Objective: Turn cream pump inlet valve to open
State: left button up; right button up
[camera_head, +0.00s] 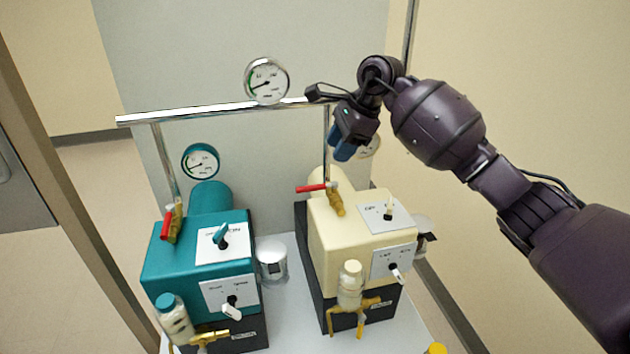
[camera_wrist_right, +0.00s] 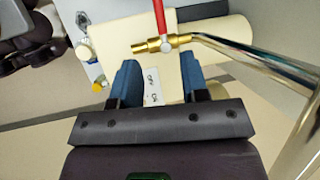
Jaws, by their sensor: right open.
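The cream pump (camera_head: 355,235) stands on the right of the grey bench. Its brass inlet valve (camera_head: 335,200) joins the steel pipe, and its red lever (camera_head: 312,188) points left, crosswise to the valve body. My right gripper (camera_head: 345,152) hangs above and behind the valve, fingers pointing down, apart from it. In the right wrist view the brass valve (camera_wrist_right: 160,44) and red lever (camera_wrist_right: 159,15) lie just beyond the open, empty blue fingers (camera_wrist_right: 160,68). A white label with small text shows between the fingers. My left gripper is out of view.
A teal pump (camera_head: 190,255) with its own red-levered valve (camera_head: 168,225) stands at left. A steel pipe (camera_head: 220,110) with a gauge (camera_head: 266,80) crosses above both pumps. A second gauge is partly hidden behind my right gripper. A clear jar (camera_head: 272,260) stands between the pumps.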

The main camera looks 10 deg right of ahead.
aim_at(315, 186)
jog(key=x, duration=1.1)
jog(key=shift+a+r+b, duration=0.1)
jog(key=shift+b, duration=0.3)
jog(key=shift+c, duration=0.3)
grip_shut()
